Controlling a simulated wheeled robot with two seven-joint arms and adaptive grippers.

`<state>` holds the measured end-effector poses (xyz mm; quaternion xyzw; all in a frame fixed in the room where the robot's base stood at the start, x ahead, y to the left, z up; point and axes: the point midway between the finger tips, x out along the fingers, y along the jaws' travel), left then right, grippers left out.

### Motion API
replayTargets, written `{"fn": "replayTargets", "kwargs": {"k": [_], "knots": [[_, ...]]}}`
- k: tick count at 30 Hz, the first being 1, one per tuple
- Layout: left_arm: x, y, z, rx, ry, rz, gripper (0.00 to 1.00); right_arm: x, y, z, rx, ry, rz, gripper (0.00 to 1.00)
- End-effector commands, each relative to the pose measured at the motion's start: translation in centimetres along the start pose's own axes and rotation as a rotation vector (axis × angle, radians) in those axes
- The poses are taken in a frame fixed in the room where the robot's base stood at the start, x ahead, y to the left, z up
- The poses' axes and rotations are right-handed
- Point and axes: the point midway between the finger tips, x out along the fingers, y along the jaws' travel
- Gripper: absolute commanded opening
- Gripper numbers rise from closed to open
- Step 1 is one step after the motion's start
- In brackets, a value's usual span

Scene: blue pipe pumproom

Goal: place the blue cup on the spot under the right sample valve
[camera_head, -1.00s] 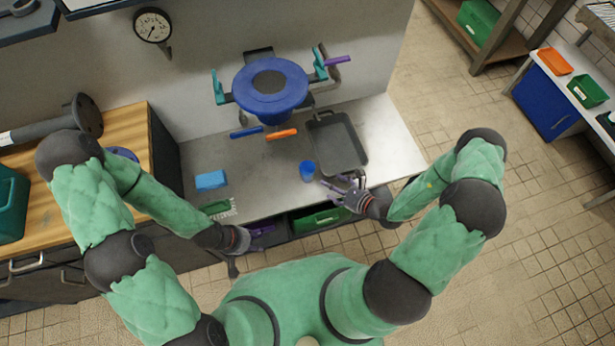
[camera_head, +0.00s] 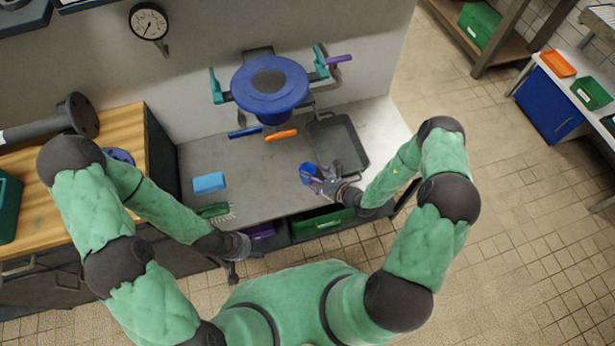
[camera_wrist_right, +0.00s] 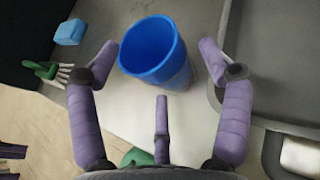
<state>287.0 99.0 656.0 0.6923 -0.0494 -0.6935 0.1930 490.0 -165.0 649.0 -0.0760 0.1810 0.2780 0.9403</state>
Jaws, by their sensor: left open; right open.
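The blue cup (camera_head: 308,173) stands on the grey counter near its front edge, left of a dark tray. My right gripper (camera_head: 323,183) is at the cup from the front right. In the right wrist view, its purple fingers are open, one on each side of the cup (camera_wrist_right: 152,55), with gaps visible. My left gripper (camera_head: 235,272) is open and empty, low at the counter's front edge.
The dark tray (camera_head: 337,145) lies right of the cup. A blue strip (camera_head: 245,132) and an orange strip (camera_head: 281,135) are below the vessel. A blue sponge (camera_head: 209,182) and a green brush (camera_head: 214,210) lie left. The counter's middle is clear.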

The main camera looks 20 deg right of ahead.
Motion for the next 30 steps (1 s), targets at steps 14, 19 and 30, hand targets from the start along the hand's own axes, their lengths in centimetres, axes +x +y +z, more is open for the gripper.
{"fn": "replayTargets", "kwargs": {"k": [14,19,30], "knots": [[0.02,-0.01,-0.01,0.0,0.0,0.0,0.44,0.24,-0.02,0.04,0.001,0.001,-0.001,0.22],[0.02,-0.01,-0.01,0.0,0.0,0.0,0.44,0.24,-0.01,0.03,0.001,0.0,0.0,0.0],[-0.03,0.01,-0.01,0.0,0.0,0.0,0.44,0.2,-0.02,0.13,0.0,0.0,0.0,0.0]]}}
